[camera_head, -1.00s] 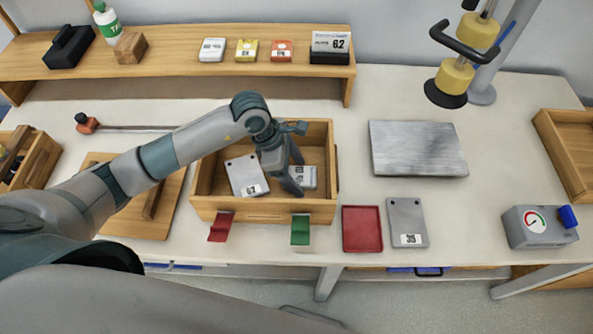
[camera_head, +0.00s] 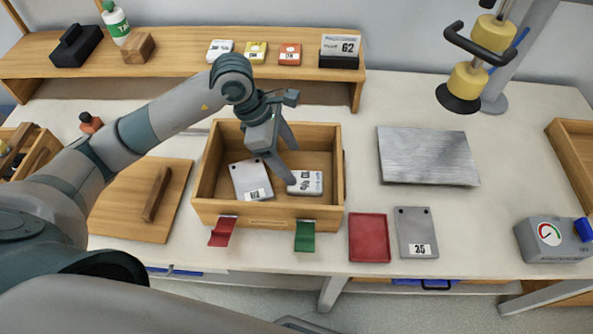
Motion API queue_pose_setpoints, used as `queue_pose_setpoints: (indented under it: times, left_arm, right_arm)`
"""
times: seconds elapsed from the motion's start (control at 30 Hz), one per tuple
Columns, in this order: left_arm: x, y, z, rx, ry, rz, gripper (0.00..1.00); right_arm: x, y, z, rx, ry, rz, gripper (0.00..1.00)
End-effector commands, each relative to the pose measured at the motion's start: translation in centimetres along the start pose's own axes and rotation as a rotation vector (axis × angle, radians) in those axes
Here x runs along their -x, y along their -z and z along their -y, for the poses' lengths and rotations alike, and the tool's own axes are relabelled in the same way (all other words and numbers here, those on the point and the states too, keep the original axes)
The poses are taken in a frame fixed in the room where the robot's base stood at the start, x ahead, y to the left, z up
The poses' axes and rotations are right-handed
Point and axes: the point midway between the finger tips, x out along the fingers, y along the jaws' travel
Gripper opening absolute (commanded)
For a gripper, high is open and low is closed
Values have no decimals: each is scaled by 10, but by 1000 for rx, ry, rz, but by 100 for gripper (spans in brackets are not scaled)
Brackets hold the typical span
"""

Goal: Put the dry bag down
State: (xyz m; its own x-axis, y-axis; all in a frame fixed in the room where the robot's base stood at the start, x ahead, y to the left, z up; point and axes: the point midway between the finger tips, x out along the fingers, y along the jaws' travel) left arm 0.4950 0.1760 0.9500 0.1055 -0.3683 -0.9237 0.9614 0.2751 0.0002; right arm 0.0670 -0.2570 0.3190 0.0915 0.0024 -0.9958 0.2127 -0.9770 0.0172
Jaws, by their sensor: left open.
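The dry bag, seemingly the small white packet with dark print (camera_head: 308,184), lies on the floor of the wooden box (camera_head: 269,213), at the right of a grey numbered plate (camera_head: 251,181). My left gripper (camera_head: 291,165) is open and empty. Its fingers point down into the box, just above and behind the packet, with a fingertip close to the packet's left end. I cannot tell if that fingertip touches it. My right gripper is not in view.
A red tray (camera_head: 369,238) and another grey plate (camera_head: 416,232) lie right of the box. A silver slab (camera_head: 427,156) and a gauge box (camera_head: 552,240) are farther right. A wooden board (camera_head: 140,197) lies left. A shelf (camera_head: 190,66) with cards runs behind.

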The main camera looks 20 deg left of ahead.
Motion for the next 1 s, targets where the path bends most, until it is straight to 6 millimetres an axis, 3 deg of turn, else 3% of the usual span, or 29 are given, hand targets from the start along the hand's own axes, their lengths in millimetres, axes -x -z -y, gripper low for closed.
queue_pose_setpoints:
  times: [0.3, 1.0]
  left_arm:
    - [32, 0, 0, 1, -1, -1, 69]
    - [40, -2, 0, 1, 0, -1, 69]
  right_arm:
    - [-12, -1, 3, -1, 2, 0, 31]
    - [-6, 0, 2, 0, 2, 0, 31]
